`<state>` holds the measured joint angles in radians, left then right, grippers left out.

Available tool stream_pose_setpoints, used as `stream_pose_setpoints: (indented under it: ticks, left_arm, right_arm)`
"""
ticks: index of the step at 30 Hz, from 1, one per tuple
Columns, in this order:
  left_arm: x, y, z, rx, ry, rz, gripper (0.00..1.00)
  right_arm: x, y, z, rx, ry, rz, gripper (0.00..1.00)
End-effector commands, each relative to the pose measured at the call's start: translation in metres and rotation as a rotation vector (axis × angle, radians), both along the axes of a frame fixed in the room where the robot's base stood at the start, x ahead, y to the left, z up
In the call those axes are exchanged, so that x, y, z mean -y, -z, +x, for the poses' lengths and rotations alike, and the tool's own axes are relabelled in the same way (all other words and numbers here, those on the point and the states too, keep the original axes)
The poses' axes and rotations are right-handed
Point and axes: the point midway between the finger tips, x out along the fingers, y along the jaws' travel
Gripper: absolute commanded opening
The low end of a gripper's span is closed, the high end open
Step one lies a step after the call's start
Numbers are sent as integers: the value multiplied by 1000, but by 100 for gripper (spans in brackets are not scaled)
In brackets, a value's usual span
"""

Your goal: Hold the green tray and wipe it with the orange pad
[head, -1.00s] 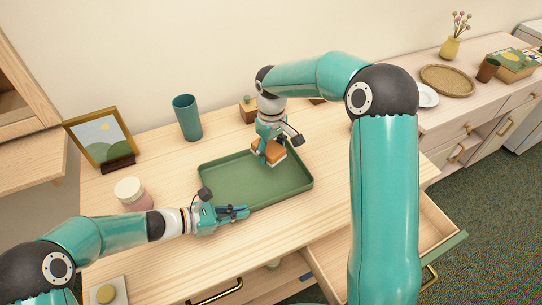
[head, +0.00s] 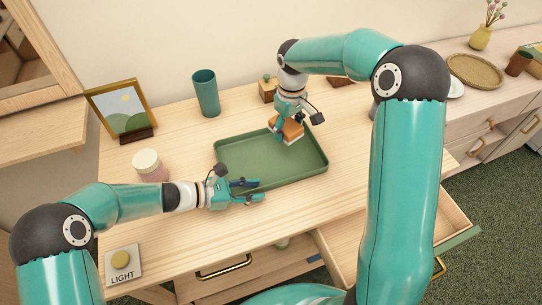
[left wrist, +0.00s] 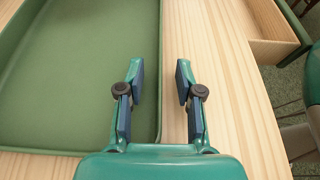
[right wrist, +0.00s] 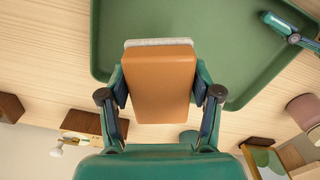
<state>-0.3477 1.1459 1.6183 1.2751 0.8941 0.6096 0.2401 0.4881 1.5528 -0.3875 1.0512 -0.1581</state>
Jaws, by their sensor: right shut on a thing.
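The green tray (head: 262,172) lies flat on the wooden desk. In the left wrist view the tray (left wrist: 85,95) is at left, its rim running between the fingers. My left gripper (head: 256,190) is open at the tray's front edge, one finger on each side of the rim; the gap shows in the left wrist view (left wrist: 160,85). My right gripper (head: 284,128) is shut on the orange pad (head: 291,127) over the tray's back right part. In the right wrist view the pad (right wrist: 158,85) has a pale underside; whether it touches the tray is unclear.
A teal cup (head: 206,93), a picture frame (head: 123,110) and a pink jar with a pale lid (head: 150,166) stand left of and behind the tray. An open drawer (head: 445,222) juts out at the front right.

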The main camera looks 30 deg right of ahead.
Motion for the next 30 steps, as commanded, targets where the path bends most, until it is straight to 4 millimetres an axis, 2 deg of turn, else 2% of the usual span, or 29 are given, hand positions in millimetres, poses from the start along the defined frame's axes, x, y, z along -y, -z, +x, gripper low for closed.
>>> stream_pose_setpoints:
  ticks: [5,10,24,30]
  left_arm:
    - [-1,0,1,0,0,0,35]
    - [-13,-6,5,1,-3,0,35]
    - [-91,-38,26,1,-4,-1,35]
    - [-106,-44,29,0,0,0,35]
  right_arm:
    - [0,0,0,0,0,0,20]
    - [0,0,0,0,0,0,20]
    - [0,0,0,0,0,0,20]
    - [0,0,0,0,0,0,20]
